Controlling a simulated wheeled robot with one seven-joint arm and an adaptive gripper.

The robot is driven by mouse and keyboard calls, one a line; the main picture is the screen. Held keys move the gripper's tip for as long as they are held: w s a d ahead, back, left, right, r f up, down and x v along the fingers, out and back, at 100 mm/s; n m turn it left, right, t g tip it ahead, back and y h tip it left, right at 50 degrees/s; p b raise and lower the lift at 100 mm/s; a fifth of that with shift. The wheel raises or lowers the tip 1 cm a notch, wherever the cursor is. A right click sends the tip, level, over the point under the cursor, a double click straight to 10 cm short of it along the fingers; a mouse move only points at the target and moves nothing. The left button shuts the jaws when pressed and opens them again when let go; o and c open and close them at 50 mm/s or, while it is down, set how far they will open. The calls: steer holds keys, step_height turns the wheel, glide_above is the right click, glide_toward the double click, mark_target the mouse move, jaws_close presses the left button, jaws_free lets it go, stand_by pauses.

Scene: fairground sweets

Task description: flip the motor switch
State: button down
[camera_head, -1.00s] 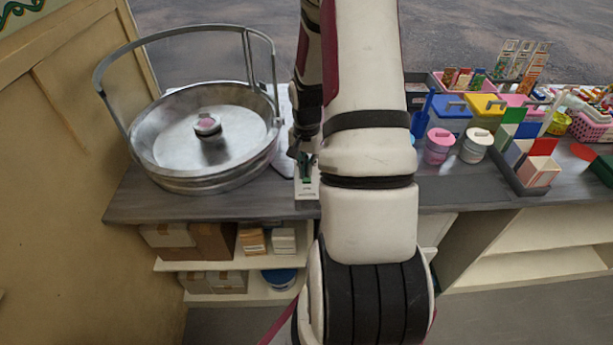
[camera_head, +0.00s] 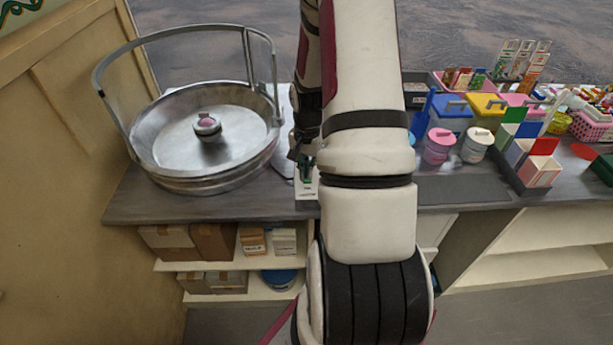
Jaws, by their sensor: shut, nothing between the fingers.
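A small white switch box (camera_head: 305,190) with a green part on its upper side stands near the front edge of the grey counter, just right of the metal bowl. It is partly hidden by my arm, and I cannot tell the switch's position. My gripper (camera_head: 303,162) points down at the green part, right above or touching it; the gap is too small to judge. Its fingers are shut and hold nothing. A round metal candyfloss bowl (camera_head: 165,185) with a raised guard rail and a central spinner head (camera_head: 207,126) stands to the left.
Two lidded tubs, pink (camera_head: 438,148) and white (camera_head: 476,147), stand right of my arm, with coloured boxes and a compartment tray behind and beside them. Shelves with cartons (camera_head: 212,242) are below the counter. A wooden panel (camera_head: 70,200) closes the left side.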

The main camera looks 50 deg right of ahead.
steer(key=shift+f, duration=0.7)
stand_by(0.3)
steer(key=shift+r+p, duration=1.2)
steer(key=shift+r, duration=2.35)
